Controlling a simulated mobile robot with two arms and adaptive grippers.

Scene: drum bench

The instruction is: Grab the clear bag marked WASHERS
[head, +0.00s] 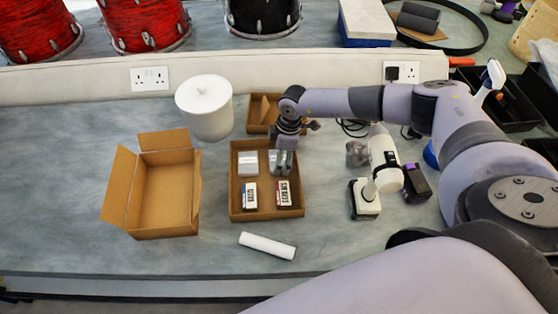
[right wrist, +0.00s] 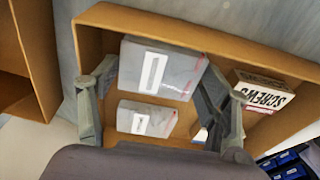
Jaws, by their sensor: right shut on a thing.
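My right gripper (head: 282,165) reaches down into a shallow cardboard tray (head: 234,188). In the right wrist view the right gripper (right wrist: 158,78) has its fingers on two opposite sides of a clear bag (right wrist: 182,66) with a white label, and is shut on it. The bag looks to be still inside the tray; its label wording cannot be read. A second, similar clear bag (head: 248,163) lies beside it, outside the fingers; it also shows in the right wrist view (right wrist: 147,118). My left gripper is not in view.
A SCREWS box (head: 283,194) and another small box (head: 250,195) stand at the tray's front. An open carton (head: 165,190) is left, a white lidded tub (head: 206,105) behind, a white roll (head: 267,246) in front. A white tool (head: 382,165) stands right.

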